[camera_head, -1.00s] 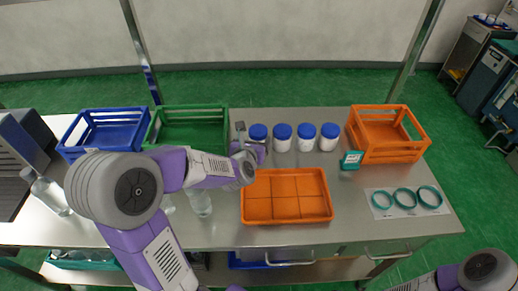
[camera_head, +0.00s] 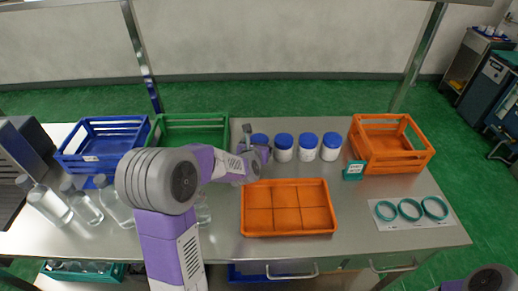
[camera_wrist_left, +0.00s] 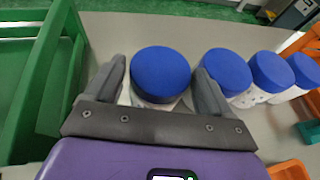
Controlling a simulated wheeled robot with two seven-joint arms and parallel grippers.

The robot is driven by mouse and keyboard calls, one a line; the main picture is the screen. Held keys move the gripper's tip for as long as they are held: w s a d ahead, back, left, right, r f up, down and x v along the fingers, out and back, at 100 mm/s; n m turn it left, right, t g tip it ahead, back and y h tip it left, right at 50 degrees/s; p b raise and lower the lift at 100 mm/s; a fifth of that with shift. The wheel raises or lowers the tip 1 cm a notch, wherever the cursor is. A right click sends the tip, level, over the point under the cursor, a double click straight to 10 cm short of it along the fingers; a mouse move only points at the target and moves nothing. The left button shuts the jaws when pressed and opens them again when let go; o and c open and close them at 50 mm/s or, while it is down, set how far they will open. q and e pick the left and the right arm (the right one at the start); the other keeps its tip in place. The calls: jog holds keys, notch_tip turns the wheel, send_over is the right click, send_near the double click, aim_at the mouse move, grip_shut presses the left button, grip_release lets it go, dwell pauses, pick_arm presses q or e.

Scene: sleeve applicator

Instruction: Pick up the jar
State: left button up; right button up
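Several white jars with blue lids stand in a row behind the orange tray in the head view. The leftmost jar (camera_head: 259,140) is partly hidden by my left gripper (camera_head: 249,137). In the left wrist view this jar (camera_wrist_left: 160,75) stands upright between the two fingers of my left gripper (camera_wrist_left: 160,95). The fingers are spread on either side of its lid, with a small gap on the left; contact on the right cannot be told. The other jars (camera_head: 284,148) (camera_head: 308,148) (camera_head: 331,147) stand to its right. My right gripper is not in view.
A green crate (camera_head: 190,118) is close left of the jar. An orange tray (camera_head: 289,233) lies in front. An orange crate (camera_head: 402,158), a teal block (camera_head: 354,170) and teal rings (camera_head: 410,209) are to the right. Clear bottles (camera_head: 82,205) and a blue crate (camera_head: 103,158) are left.

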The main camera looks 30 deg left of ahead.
pick_arm(q)
jog(key=c, duration=0.9)
